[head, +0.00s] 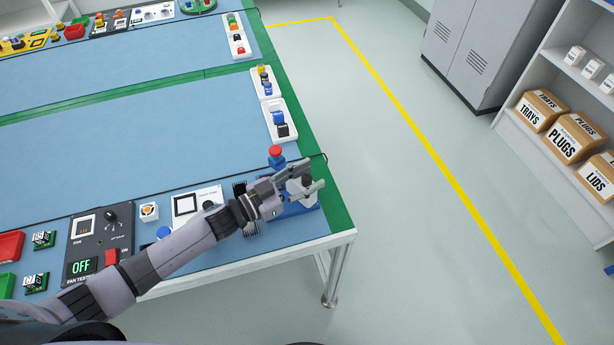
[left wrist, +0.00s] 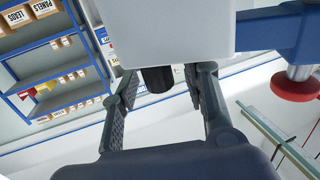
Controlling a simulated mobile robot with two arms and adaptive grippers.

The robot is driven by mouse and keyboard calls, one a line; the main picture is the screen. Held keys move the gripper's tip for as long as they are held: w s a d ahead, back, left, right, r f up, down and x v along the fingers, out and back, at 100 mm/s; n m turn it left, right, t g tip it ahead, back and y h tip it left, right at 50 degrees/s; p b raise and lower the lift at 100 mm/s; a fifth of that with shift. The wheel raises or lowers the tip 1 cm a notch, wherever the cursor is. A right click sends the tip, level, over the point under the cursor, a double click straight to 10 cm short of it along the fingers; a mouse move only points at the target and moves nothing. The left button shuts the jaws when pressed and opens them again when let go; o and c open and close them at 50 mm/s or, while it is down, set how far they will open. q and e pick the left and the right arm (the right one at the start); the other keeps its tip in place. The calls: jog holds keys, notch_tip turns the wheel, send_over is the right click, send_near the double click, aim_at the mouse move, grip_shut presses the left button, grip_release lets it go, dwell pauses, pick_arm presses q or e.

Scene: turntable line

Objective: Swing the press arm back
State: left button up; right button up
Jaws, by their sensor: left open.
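The press stands at the near right corner of the blue-topped table. It has a blue base (head: 312,212), a blue post and a red knob (head: 275,151). The left wrist view shows its pale block (left wrist: 180,30), blue arm (left wrist: 268,32) and red round knob (left wrist: 297,86). A short black cylinder (left wrist: 157,79) pokes out below the pale block. My left gripper (head: 312,179) is at the press, partly covering it. Its fingers (left wrist: 160,95) are open, one on each side of the black cylinder, with gaps showing. My right gripper is out of view.
A fan test panel (head: 84,254) reading OFF and a white device (head: 190,206) lie left of the press. White trays with small coloured parts (head: 279,119) line the right edge. The blue table middle (head: 150,140) is clear. Beyond the green border (head: 338,207) is open floor.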

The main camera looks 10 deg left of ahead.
pick_arm(q)
notch_tip(320, 180, up, 10)
dwell(0.6)
